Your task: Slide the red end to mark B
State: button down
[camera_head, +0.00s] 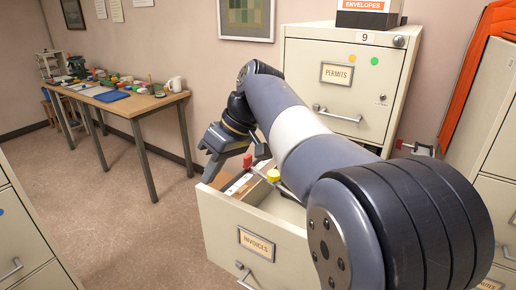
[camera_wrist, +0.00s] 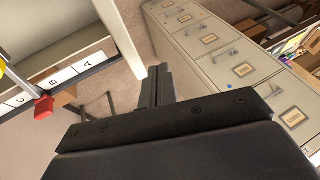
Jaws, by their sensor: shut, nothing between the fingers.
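The red end (camera_wrist: 43,107) is a small red block on a thin metal rail in the wrist view, beside a white strip marked A, B and C. It shows near B (camera_wrist: 53,82), toward the C side; its exact alignment is unclear. In the head view the red end (camera_head: 247,160) stands over the open drawer labelled INVOICES (camera_head: 222,207), with a white strip (camera_head: 238,184) near it. My gripper (camera_head: 209,178) is shut and empty, pointing down at the drawer's left front corner, left of the red end. Its closed fingers show in the wrist view (camera_wrist: 158,84).
A yellow knob (camera_head: 273,175) sits on the drawer right of the red end. The cabinet (camera_head: 345,60) stands behind, with another cabinet (camera_head: 500,110) at right. A cluttered table (camera_head: 135,105) stands at left. The floor between table and drawer is clear.

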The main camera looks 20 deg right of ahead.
aim_at(247, 160)
jog(key=i+l, duration=0.15)
jog(key=l, duration=0.15)
jog(key=i+l, duration=0.15)
jog(key=l, duration=0.2)
jog(key=i+l, duration=0.1)
jog(key=l, duration=0.2)
jog(key=i+l, duration=0.15)
jog(key=l, duration=0.15)
jog(key=u, duration=0.05)
